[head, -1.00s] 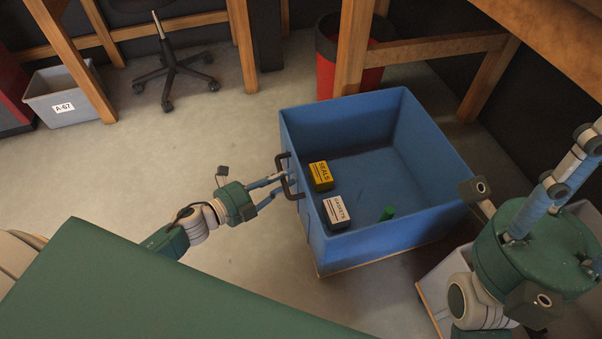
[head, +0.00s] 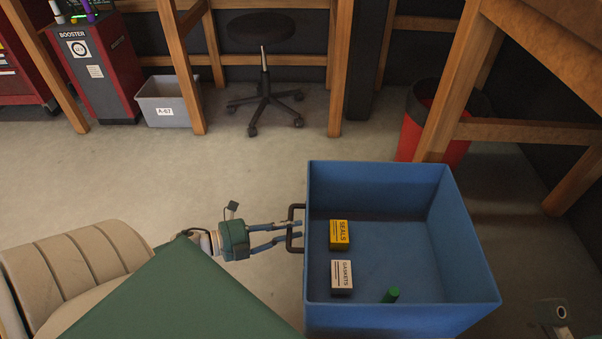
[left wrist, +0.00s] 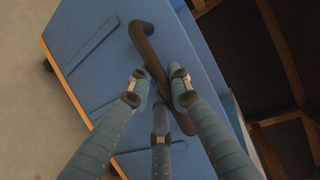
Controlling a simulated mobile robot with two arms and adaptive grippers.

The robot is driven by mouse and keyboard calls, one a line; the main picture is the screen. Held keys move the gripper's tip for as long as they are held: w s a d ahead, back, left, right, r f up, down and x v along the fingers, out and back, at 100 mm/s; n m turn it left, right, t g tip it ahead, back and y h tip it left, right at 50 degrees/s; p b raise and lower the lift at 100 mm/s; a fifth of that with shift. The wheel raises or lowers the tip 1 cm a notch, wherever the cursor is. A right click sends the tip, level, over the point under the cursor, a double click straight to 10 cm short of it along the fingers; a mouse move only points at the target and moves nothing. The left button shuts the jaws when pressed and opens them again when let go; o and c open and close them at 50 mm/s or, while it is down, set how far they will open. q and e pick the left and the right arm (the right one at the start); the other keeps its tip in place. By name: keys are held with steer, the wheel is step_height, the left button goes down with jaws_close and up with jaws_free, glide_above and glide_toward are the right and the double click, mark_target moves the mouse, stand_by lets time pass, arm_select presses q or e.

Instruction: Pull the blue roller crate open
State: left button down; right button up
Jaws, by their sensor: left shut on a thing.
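The blue roller crate (head: 470,270) stands on the floor at the right of centre in the head view. It is open at the top and holds a yellow SEALS box (head: 339,234), a white GASKETS box (head: 342,277) and a green cylinder (head: 391,295). A dark handle (head: 291,229) sits on its left wall. My left gripper (head: 297,231) is shut on this handle. In the left wrist view, its fingers (left wrist: 163,82) close around the dark handle (left wrist: 149,55) against the blue wall (left wrist: 85,45). My right gripper is not clearly visible.
A wooden bench leg (head: 455,90) and a red bin (head: 412,135) stand behind the crate. A black stool (head: 264,95), a grey A-67 bin (head: 166,103) and a red booster cabinet (head: 100,70) are at the back.

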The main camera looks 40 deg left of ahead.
arm_select(q)
steer(key=shift+s+a, duration=0.2)
steer(key=shift+a, duration=0.05)
steer(key=c, duration=1.6)
jaws_free()
steer(key=shift+o, duration=0.2)
steer(key=v, duration=1.2)
